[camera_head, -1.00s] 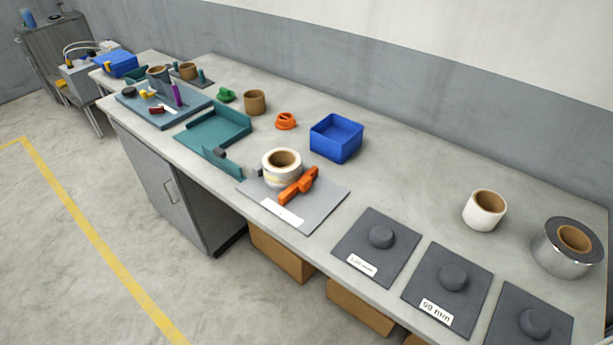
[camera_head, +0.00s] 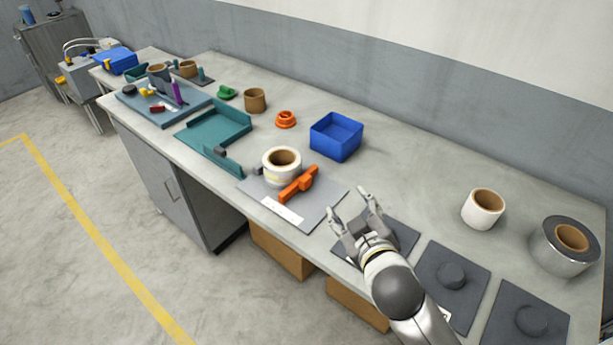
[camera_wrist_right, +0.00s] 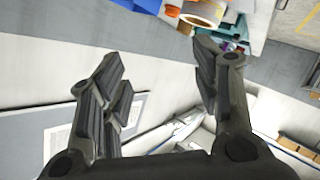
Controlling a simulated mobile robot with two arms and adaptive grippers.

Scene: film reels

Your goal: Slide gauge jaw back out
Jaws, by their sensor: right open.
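The orange gauge jaw (camera_head: 299,184) lies on the grey gauge plate (camera_head: 322,208), which has a white label near its front edge. A cream film reel (camera_head: 282,165) with a brown core stands on the plate, right against or very close to the jaw's far-left side; I cannot tell if they touch. My right gripper (camera_head: 350,204) is open and empty, above the nearest dark pad, to the right of the jaw and apart from it. In the right wrist view the open fingers (camera_wrist_right: 160,82) show with nothing between them. My left gripper is not in view.
Dark pads with round knobs, such as this one (camera_head: 452,276), line the front right. A blue bin (camera_head: 336,137) stands behind the plate. A white roll (camera_head: 483,208) and a silver reel (camera_head: 565,247) stand at right. A teal tray (camera_head: 218,132) lies left.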

